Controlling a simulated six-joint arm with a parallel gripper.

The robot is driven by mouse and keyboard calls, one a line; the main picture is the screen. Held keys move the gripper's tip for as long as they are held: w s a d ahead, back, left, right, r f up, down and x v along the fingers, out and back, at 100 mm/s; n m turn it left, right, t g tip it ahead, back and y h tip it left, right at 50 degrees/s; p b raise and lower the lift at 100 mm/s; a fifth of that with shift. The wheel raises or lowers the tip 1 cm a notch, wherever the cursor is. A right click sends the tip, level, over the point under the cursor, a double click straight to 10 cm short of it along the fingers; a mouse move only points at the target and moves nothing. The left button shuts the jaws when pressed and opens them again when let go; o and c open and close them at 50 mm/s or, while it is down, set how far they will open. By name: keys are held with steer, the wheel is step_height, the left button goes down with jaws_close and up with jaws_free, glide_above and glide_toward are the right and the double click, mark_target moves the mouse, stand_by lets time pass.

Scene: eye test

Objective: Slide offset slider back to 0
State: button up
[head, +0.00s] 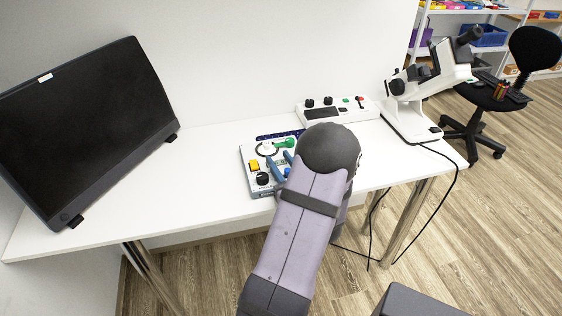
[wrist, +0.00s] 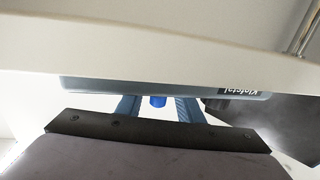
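A small device panel (head: 247,158) lies on the table in the head view, with a yellow button (head: 254,165), a black knob (head: 262,179), a white round dial (head: 266,148) and a green handle (head: 284,143). I cannot tell whether this piece is the offset slider. No slider scale or 0 mark is readable. My arm hides the panel's right part.
A monitor (head: 85,120) stands at the left of the white table (head: 150,205). A white control box (head: 345,113) lies behind the panel, and a white microscope (head: 420,90) stands at the right. A black cable (head: 448,185) hangs over the right edge. The table's left-front part is clear.

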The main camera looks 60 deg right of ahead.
steer(key=shift+s, duration=0.1)
steer(key=shift+b+v, duration=0.3)
steer(key=shift+v, duration=3.3)
steer(key=shift+r, duration=0.15)
